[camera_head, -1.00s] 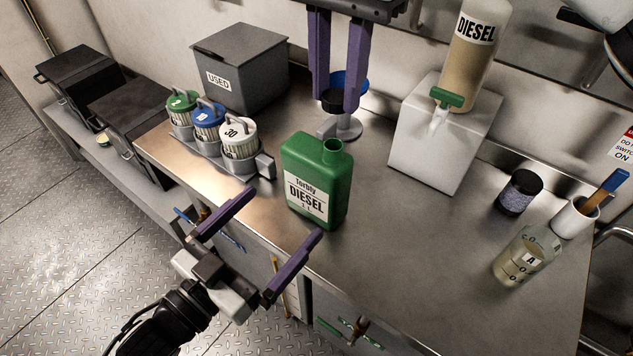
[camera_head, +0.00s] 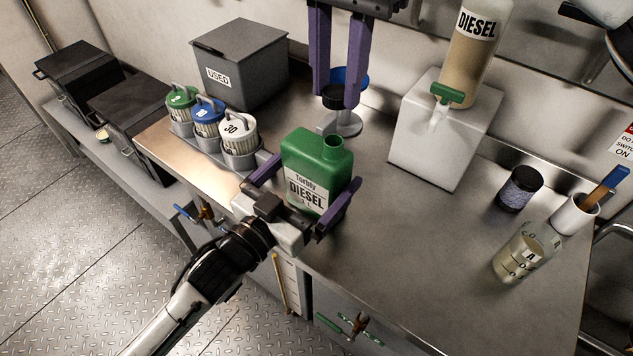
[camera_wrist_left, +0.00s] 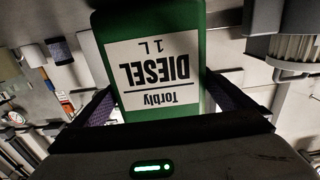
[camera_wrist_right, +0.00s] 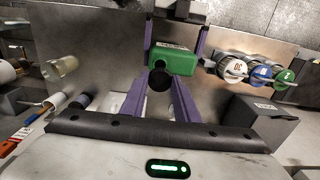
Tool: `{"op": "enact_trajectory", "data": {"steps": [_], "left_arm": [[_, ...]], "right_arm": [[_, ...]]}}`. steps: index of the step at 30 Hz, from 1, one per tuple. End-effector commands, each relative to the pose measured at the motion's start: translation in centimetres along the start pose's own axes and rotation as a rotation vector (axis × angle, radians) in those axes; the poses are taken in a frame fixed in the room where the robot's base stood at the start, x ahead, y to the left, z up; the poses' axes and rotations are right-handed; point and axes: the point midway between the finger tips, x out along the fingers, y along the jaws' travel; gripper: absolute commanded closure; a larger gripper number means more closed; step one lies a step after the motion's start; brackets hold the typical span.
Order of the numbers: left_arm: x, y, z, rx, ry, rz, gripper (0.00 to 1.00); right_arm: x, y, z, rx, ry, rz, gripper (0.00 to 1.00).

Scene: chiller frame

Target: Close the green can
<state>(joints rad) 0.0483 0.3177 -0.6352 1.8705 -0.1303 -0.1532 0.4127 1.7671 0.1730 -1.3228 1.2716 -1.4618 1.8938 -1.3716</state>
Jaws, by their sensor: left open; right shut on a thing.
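The green can (camera_head: 318,152) stands upright on the steel bench, its round mouth (camera_head: 333,143) uncovered. Its DIESEL label fills the middle of the left wrist view (camera_wrist_left: 152,70). My left gripper (camera_head: 315,173) is open, with one purple finger on each side of the can; whether they touch it I cannot tell. My right gripper (camera_head: 337,95) comes down from the top, behind and above the can. It is shut on a round black cap (camera_wrist_right: 158,80), apart from the can's mouth. The cap also shows between the fingers in the head view (camera_head: 334,98).
A rack of filter jars (camera_head: 240,160) stands close to the can's left. A grey USED box (camera_head: 240,65) is behind it. A stand (camera_head: 343,124) with a blue top is behind the can. A white dispenser block (camera_head: 440,135) is right.

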Motion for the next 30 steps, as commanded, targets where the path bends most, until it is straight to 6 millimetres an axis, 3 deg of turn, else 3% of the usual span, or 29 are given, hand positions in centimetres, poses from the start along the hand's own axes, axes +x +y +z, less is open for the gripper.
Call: {"op": "enact_trajectory", "data": {"steps": [10,19,23,30], "left_arm": [[0.3,0.0,0.0,0.000,-0.001,0.000,0.00],[0.3,0.0,0.0,0.000,-0.001,0.000,0.48],[0.3,0.0,0.0,0.000,0.000,0.000,0.48],[0.3,0.0,0.0,0.000,0.000,0.000,0.48]], "right_arm": [[0.0,0.0,0.0,0.000,0.000,0.000,0.92],[0.0,0.0,0.0,0.000,0.000,0.000,0.92],[0.5,0.0,0.0,0.000,0.000,0.001,0.92],[3.8,0.1,0.1,0.000,0.000,0.003,0.92]]}}
